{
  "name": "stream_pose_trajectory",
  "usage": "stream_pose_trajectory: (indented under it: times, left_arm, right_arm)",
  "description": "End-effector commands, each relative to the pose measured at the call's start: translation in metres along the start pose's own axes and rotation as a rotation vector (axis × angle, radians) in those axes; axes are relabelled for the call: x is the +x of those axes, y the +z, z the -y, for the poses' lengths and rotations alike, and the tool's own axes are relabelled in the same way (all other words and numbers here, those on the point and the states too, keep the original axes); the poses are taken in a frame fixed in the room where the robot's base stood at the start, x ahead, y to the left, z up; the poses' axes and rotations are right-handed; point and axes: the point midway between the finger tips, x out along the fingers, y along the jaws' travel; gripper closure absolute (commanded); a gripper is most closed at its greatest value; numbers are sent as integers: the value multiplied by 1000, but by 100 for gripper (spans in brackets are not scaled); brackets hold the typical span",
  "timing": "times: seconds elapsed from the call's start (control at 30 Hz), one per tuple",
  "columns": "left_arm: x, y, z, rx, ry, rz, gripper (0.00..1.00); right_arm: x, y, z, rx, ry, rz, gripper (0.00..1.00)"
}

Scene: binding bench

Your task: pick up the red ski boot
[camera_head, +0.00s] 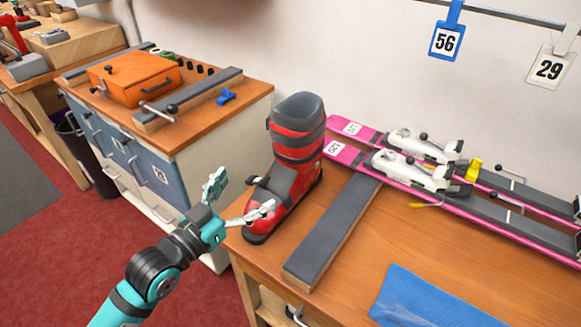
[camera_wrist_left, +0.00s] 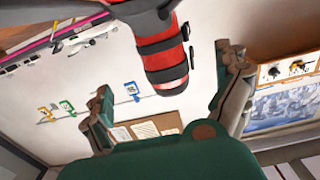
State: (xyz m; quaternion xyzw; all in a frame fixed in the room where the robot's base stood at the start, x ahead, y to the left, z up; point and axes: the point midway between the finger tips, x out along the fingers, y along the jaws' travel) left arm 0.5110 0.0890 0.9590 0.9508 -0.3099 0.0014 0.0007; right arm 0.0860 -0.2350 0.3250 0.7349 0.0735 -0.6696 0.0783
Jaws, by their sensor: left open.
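The red ski boot (camera_head: 292,158), with a grey cuff and dark straps, stands upright near the left edge of the wooden bench (camera_head: 400,225). My left gripper (camera_head: 241,195) is open, at the left of the boot. One finger lies in front of the boot's toe in the head view; the other is raised to its left. Whether that finger touches the boot I cannot tell. In the left wrist view the boot (camera_wrist_left: 160,45) appears at the top, between the open fingers (camera_wrist_left: 168,85) and beyond them. My right gripper is not in view.
A grey-topped bar (camera_head: 333,230) lies right of the boot. Pink skis (camera_head: 480,208) with white bindings lie behind it. A blue cloth (camera_head: 425,300) lies at the bench front. An orange case (camera_head: 133,78) sits on the cabinet at left. Number tags (camera_head: 445,40) hang on the wall.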

Motion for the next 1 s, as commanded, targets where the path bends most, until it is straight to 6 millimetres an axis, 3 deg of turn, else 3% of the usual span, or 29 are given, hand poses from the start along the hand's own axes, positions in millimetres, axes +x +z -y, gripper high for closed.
stream_pose_trajectory:
  times: [0.1, 0.33, 0.67, 1.0]
  left_arm:
    - [29, -4, 0, -2, 0, -4, 0]
    - [76, -2, 0, -1, -1, -1, 0]
    - [104, -1, 0, -1, -2, 1, 0]
    - [146, -1, -1, 0, -1, 2, 0]
  right_arm:
    - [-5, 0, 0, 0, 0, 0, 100]
    - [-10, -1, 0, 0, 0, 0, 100]
    - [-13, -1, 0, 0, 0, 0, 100]
    - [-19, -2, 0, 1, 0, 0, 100]
